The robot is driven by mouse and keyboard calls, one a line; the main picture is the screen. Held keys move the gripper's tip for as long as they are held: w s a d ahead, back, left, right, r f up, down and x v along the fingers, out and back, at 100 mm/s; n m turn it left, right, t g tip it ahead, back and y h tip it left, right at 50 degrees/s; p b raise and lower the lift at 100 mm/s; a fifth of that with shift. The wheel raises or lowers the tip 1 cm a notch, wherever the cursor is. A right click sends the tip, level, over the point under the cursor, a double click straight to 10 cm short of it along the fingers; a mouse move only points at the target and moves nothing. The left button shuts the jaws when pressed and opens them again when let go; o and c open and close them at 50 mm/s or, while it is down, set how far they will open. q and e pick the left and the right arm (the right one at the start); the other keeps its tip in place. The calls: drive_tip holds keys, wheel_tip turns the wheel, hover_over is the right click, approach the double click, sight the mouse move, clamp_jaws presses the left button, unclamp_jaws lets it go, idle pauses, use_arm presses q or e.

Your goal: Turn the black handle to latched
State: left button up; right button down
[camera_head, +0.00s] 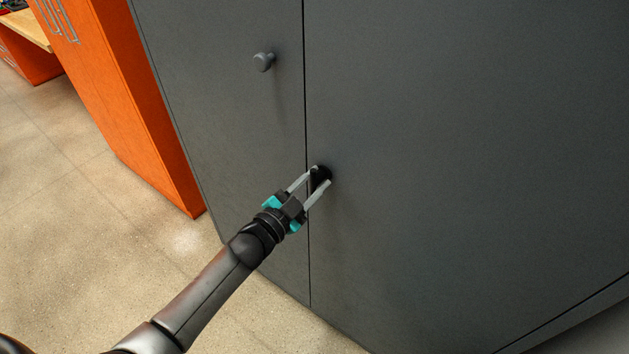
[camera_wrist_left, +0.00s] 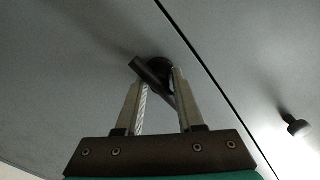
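The black handle (camera_head: 319,174) sits on the grey cabinet front, just right of the vertical seam between two doors. In the left wrist view it is a short dark bar (camera_wrist_left: 152,74) on a round base, slanting from upper left to lower right. My left gripper (camera_head: 318,178) is at the handle, its two pale fingers apart with the bar between them. In the wrist view the fingertips (camera_wrist_left: 157,82) reach the bar; whether they press on it cannot be told. The fingers partly hide the handle. My right gripper is not in view.
A round grey knob (camera_head: 264,61) sticks out of the left door (camera_head: 225,110), above and left of the handle. The wide right door (camera_head: 470,150) is flat and bare. An orange cabinet (camera_head: 135,110) stands at the left. The concrete floor (camera_head: 95,235) before it is clear.

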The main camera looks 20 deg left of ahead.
use_arm(q)
drive_tip(key=o, duration=0.3)
drive_tip(key=v, duration=1.5)
drive_tip(key=shift+p, duration=0.4)
drive_tip(key=shift+s, duration=0.1)
drive_tip(key=s+a+f+n+g+y+b, duration=0.2)
drive_tip(key=s+f+n+g+y, duration=0.15)
drive_tip(key=f, duration=0.95)
drive_tip(key=s+a+f+n+g+y+b, duration=0.1)
drive_tip(key=s+f+n+g+y, duration=0.2)
drive_tip(key=f, duration=1)
drive_tip(key=s+d+f+n+g+b, duration=0.1)
drive_tip(key=s+f+g, duration=0.3)
drive_tip(key=s+f, duration=0.5)
drive_tip(key=s+d+f+n+g+b, duration=0.1)
drive_tip(key=s+f+g, duration=0.4)
drive_tip(key=s+f, duration=0.5)
drive_tip(key=s+d+b, duration=0.1)
drive_tip(key=s, duration=0.6)
drive_tip(key=shift+d, duration=0.35)
